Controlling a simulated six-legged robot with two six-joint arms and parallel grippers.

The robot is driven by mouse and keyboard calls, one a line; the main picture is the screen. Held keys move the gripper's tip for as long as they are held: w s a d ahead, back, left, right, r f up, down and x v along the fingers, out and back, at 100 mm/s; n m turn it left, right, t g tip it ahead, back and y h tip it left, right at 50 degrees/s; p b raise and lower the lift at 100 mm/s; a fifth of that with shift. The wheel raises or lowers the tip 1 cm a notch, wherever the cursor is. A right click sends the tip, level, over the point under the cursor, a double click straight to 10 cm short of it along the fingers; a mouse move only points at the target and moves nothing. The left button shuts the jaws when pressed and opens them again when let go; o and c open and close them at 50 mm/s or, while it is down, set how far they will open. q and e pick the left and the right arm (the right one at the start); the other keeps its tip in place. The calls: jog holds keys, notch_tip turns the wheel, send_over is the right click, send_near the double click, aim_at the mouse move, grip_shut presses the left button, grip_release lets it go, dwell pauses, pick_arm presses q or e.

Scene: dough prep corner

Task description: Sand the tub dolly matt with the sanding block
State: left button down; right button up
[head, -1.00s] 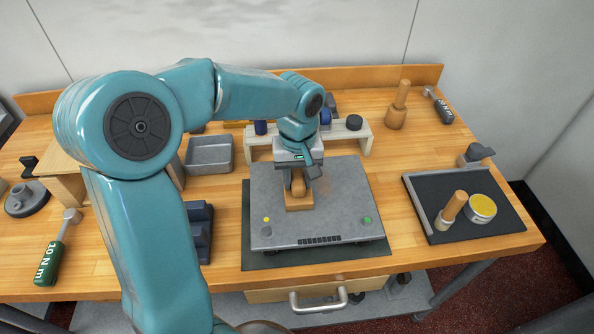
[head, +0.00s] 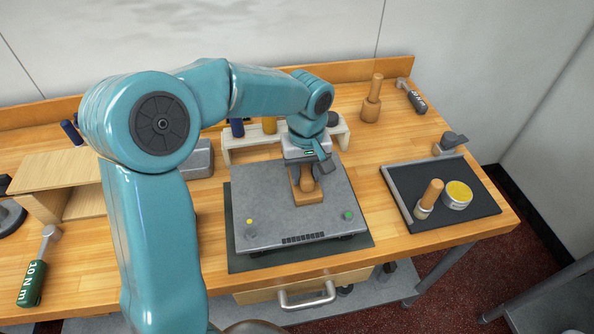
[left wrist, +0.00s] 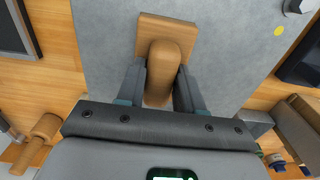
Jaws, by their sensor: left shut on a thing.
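The tub dolly (head: 270,215) is a flat grey plate with a yellow dot, a green dot and a dark slotted strip near its front edge. It sits on a dark mat (head: 245,262) on the bench. The sanding block (head: 309,198) is a wooden block with a rounded handle, resting on the right half of the dolly's top. My left gripper (head: 305,172) is shut on the block's handle from above. In the left wrist view, the two fingers flank the handle (left wrist: 166,62), and the block's base (left wrist: 150,30) lies on the grey surface. My right gripper is out of view.
A dark tray (head: 470,215) with a brush and a yellow-topped tin is at the right. A white rack (head: 240,150) stands behind the dolly, with a wooden mallet (head: 371,105) behind right. A green-handled tool (head: 32,285) lies front left. Bare bench separates dolly and tray.

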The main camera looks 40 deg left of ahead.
pick_arm(q)
jog(key=shift+a, duration=0.15)
jog(key=shift+w, duration=0.1)
jog(key=shift+r+p, duration=0.65)
jog(key=shift+p, duration=0.05)
notch_tip(320, 180, up, 2)
jog(key=shift+r+p, duration=0.2)
jog(key=shift+p, duration=0.65)
jog(key=shift+r+p, duration=0.45)
jog(key=shift+r, duration=0.2)
